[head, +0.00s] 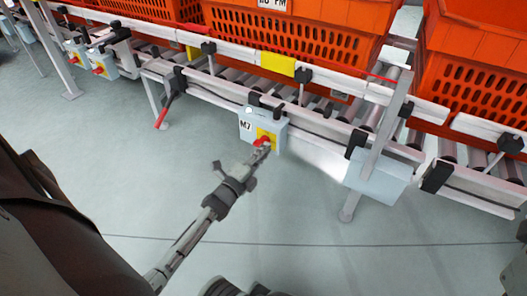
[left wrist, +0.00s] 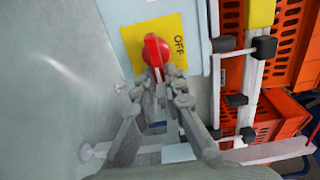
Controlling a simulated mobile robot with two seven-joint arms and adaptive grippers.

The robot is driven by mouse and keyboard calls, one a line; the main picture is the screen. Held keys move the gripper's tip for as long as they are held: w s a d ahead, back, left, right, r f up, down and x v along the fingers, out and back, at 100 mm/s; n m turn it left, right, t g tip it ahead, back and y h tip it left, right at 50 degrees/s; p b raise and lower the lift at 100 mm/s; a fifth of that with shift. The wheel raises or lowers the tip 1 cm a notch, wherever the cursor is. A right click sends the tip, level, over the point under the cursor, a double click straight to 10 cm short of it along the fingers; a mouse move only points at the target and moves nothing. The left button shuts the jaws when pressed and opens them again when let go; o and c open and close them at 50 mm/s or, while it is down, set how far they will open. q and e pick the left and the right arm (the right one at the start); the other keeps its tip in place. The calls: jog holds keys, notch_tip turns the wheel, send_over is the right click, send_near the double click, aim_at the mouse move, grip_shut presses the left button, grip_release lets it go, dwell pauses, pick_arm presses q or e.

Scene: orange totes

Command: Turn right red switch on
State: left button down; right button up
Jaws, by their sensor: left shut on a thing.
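The right red switch (head: 262,142) is a rotary knob on a yellow plate, on the light grey box marked M7 (head: 247,128) fixed under the conveyor rail. In the left wrist view the red knob (left wrist: 155,50) sits on the yellow plate (left wrist: 178,38), which has the word OFF beside the knob. My left gripper (head: 258,154) reaches the knob from below and in front. In the left wrist view its fingertips (left wrist: 160,76) are shut on the knob's lower end, which they partly hide. My right gripper is not in view.
Other grey boxes with red switches (head: 98,70) hang farther left on the conveyor. Orange totes (head: 290,38) stand on the rollers behind the rails. A plain grey box (head: 380,180) and a support leg are right of M7. The grey floor in front is open.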

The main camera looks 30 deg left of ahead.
pick_arm(q)
jog(key=c, duration=1.6)
grip_release()
jog(key=s, duration=1.2)
jog(key=shift+d, duration=0.2)
